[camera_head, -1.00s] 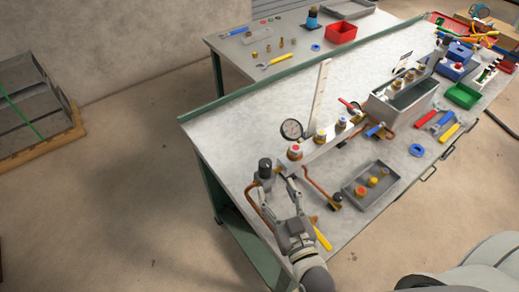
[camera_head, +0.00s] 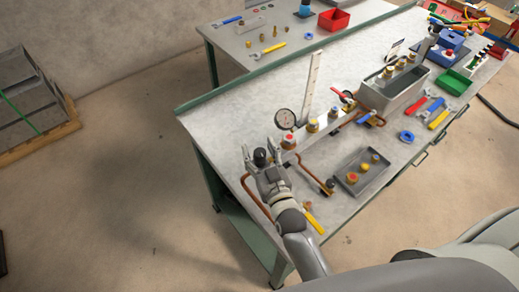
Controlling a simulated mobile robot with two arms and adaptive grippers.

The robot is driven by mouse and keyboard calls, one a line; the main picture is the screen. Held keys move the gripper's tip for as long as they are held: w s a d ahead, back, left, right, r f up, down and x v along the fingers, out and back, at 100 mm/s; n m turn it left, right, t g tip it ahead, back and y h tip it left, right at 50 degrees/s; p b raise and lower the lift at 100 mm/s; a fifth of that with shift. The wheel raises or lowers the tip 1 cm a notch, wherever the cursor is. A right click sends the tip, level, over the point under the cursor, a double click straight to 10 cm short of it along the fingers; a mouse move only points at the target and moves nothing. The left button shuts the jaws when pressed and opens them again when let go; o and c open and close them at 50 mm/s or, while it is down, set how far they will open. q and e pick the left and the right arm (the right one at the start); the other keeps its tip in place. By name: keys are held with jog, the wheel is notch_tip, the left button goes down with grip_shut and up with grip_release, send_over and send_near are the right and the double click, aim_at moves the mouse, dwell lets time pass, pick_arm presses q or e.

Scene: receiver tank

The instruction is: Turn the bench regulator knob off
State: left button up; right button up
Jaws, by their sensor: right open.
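The regulator's black, round-topped knob (camera_head: 260,157) stands at the near left end of the metal bench (camera_head: 215,115). A copper pipe (camera_head: 250,190) bends around just below it. My right gripper (camera_head: 262,154) is open, with one finger to the left of the knob and one to the right. I cannot tell whether either finger touches it. The gripper's palm hides the lower part of the regulator. My left gripper is not in view.
A dial gauge (camera_head: 285,119) and a red-topped brass fitting (camera_head: 289,141) stand close behind the gripper. A grey tray (camera_head: 376,182) with small caps lies to the right. A yellow-handled tool (camera_head: 314,222) lies near the front edge. The bench's left part is clear.

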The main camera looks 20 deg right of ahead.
jog(key=shift+c, duration=0.3)
jog(key=c, duration=1)
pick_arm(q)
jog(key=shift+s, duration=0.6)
pick_arm(e)
jog(key=shift+n+y, duration=0.8)
jog(key=shift+y, duration=0.5)
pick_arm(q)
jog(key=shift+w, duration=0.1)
pick_arm(e)
jog(key=o, duration=1.1)
jog(key=shift+c, duration=0.2)
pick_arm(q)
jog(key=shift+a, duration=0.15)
pick_arm(e)
jog(key=s+d, duration=0.2)
jog(key=s, duration=0.9)
jog(key=shift+s, duration=0.4)
jog(key=shift+s, duration=0.1)
